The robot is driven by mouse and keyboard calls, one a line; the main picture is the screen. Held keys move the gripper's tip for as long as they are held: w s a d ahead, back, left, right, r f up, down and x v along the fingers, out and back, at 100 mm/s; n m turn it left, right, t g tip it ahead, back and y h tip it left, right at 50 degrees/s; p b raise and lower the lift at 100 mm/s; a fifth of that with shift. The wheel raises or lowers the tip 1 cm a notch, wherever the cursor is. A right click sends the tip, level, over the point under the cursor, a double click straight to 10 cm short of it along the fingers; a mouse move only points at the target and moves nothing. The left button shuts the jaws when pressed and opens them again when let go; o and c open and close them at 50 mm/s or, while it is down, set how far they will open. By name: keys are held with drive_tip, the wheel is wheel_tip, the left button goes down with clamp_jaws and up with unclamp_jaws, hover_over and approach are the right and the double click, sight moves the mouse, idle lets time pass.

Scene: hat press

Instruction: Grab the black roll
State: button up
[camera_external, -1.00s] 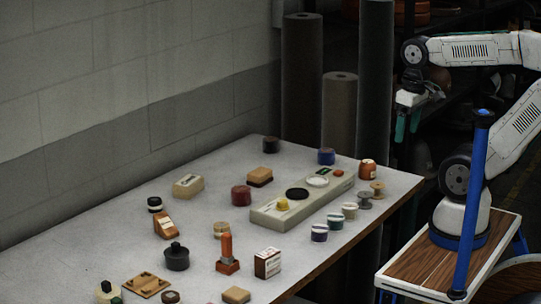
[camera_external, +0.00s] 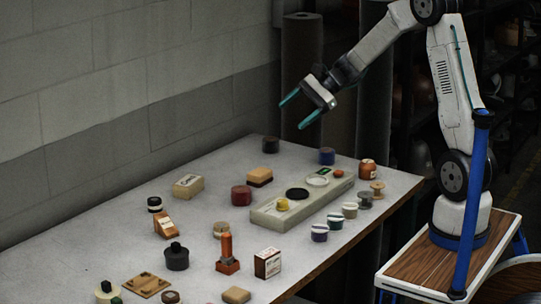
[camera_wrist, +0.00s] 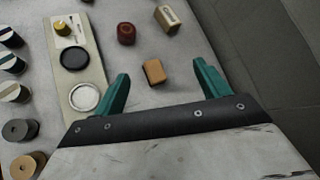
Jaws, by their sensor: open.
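A small black roll (camera_external: 271,145) stands on the table at its far back corner, near the wall, in the external view. I cannot make it out in the wrist view. My gripper (camera_external: 290,116) is open and empty, high above the back of the table. It appears above the black roll in the picture, clearly apart from it. In the wrist view the two green fingers (camera_wrist: 161,70) are spread wide with nothing held between them.
A blue roll (camera_external: 327,157) and a dark red roll (camera_external: 241,195) stand near a grey-beige press base (camera_external: 262,217). A brown-black block (camera_external: 259,176) sits in front of the black roll. Tall dark rolls (camera_external: 302,60) stand behind the table. Several small items crowd the front.

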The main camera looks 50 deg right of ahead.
drive_tip(key=w+d+f+m+t, duration=0.3)
drive_tip(key=w+d+f+m, duration=0.25)
drive_tip(key=w+d, duration=0.2)
drive_tip(key=m+t+h, duration=0.3)
drive_tip(key=m, duration=0.4)
approach(275, 143)
drive_tip(key=w, duration=0.2)
drive_tip(key=w+d+f, duration=0.1)
drive_tip(key=shift+w+f, duration=0.1)
drive_tip(key=shift+w, duration=0.2)
drive_tip(key=x, duration=0.7)
drive_tip(key=shift+a+f, duration=0.25)
drive_tip(key=shift+f, duration=0.15)
drive_tip(key=c, duration=1.1)
